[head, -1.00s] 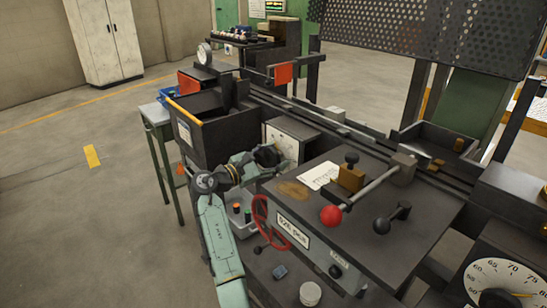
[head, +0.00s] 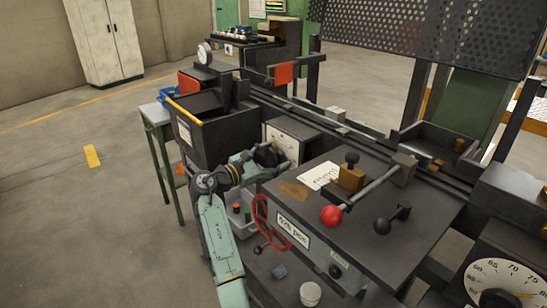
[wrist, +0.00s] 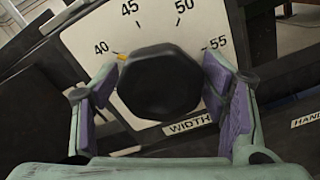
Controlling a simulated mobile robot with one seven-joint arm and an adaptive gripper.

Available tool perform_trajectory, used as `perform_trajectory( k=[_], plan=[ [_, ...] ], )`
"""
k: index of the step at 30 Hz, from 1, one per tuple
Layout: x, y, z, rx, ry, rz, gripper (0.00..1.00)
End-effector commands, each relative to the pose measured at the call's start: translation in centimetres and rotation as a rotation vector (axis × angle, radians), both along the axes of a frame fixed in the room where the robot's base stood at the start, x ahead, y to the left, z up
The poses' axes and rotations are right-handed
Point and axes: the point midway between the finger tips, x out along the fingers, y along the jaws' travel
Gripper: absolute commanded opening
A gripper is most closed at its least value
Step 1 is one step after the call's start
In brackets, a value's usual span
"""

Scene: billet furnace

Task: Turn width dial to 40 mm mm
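The width dial (wrist: 160,85) is a black round knob on a white scale plate, seen close up in the wrist view. Its orange pointer (wrist: 123,58) lies at the 40 mark. The 45, 50 and 55 marks also show, and the plate leans in the picture. My gripper (wrist: 161,65) has one fingertip at each side of the knob, and the tips appear to touch its edges. In the head view, my gripper (head: 268,157) is at the white dial plate (head: 287,143), and the knob is mostly hidden by it.
A red handwheel (head: 272,225) stands below and right of my gripper. A red ball lever (head: 331,215) and a black crank (head: 391,219) are on the machine top. A grey bin (head: 241,217) sits under my wrist. The floor at left is clear.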

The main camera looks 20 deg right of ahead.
Motion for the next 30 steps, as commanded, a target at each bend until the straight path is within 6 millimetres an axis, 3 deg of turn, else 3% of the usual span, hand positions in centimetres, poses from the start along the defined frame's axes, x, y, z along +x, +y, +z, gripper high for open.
perform_trajectory(
  k=[14, 30],
  plan=[
    [-0.2, 0.5, 0.0, 0.000, 0.000, 0.001, 0.75],
    [-3.5, 9.8, 0.0, -0.001, 0.000, 0.002, 0.75]
  ],
)
